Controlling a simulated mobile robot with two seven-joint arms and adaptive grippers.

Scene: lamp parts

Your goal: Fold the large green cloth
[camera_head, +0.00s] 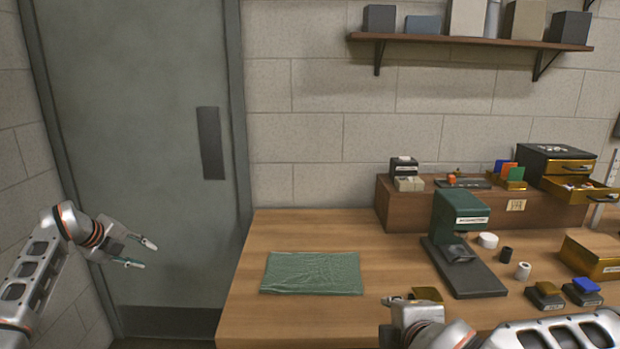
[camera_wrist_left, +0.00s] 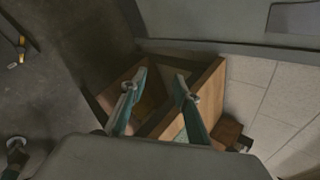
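The green cloth (camera_head: 312,273) lies flat on the left part of the wooden table, roughly rectangular with slight wrinkles. My left gripper (camera_head: 146,254) is left of the table, in front of the grey door, apart from the cloth. Its fingers are spread and empty; the left wrist view also shows the left gripper (camera_wrist_left: 160,88) open. My right arm comes in at the lower right, and my right gripper (camera_head: 400,318) is at the table's front, right of the cloth. Its fingertips are not clearly visible.
A green and black device (camera_head: 462,245) stands right of the cloth. Small rolls, stamp-like blocks and a gold box (camera_head: 592,256) lie farther right. A wooden riser (camera_head: 400,207) with a drawer unit (camera_head: 560,165) is at the back. The table around the cloth is clear.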

